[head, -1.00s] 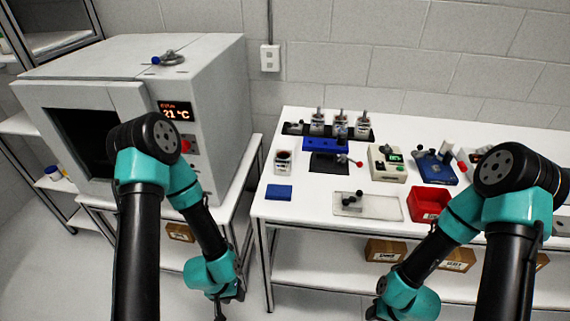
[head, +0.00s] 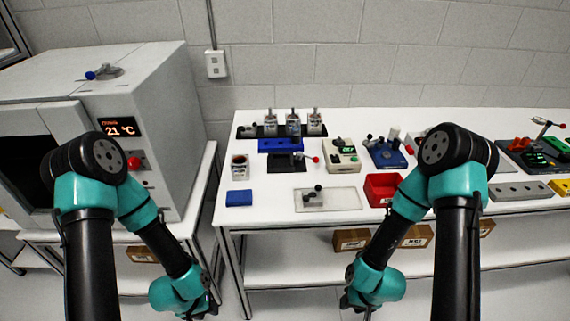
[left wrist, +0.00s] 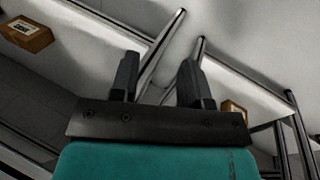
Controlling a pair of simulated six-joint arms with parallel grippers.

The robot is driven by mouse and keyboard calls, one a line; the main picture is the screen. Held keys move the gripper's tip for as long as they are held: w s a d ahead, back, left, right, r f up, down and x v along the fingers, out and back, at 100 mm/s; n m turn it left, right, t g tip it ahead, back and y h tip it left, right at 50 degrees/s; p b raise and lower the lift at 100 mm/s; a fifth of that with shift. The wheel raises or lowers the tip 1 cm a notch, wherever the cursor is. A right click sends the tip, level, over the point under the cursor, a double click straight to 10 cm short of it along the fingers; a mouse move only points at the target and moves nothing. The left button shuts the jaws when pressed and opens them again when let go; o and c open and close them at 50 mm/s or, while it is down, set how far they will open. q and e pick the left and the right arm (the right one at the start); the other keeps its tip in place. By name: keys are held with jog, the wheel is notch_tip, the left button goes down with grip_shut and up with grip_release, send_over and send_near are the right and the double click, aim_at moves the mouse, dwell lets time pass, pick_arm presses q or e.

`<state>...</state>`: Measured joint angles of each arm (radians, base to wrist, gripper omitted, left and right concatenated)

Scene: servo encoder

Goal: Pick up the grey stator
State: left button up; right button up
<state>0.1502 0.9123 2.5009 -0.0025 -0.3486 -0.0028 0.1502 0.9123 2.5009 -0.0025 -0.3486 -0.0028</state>
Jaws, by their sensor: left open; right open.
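A small grey-white cylindrical part with a dark top (head: 239,167) stands at the left of the white table; I cannot tell for sure whether it is the grey stator. Several grey-silver cylindrical units (head: 293,126) stand in a black rack at the back of the table. My left gripper (head: 200,312) hangs low in front of the table's left end, away from every part. In the left wrist view its two dark fingers (left wrist: 158,80) are apart with nothing between them. My right gripper (head: 362,308) hangs low before the table's front edge; its fingers are small and partly hidden by the arm.
A blue block (head: 239,198), a clear tray (head: 340,199), a red bin (head: 380,190) and a device with a green display (head: 341,155) are on the table. A large oven (head: 165,120) stands at the left. Cardboard boxes (head: 351,240) sit on the lower shelf.

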pick_arm(q)
jog(key=shift+o, duration=0.4)
jog(key=o, duration=0.9)
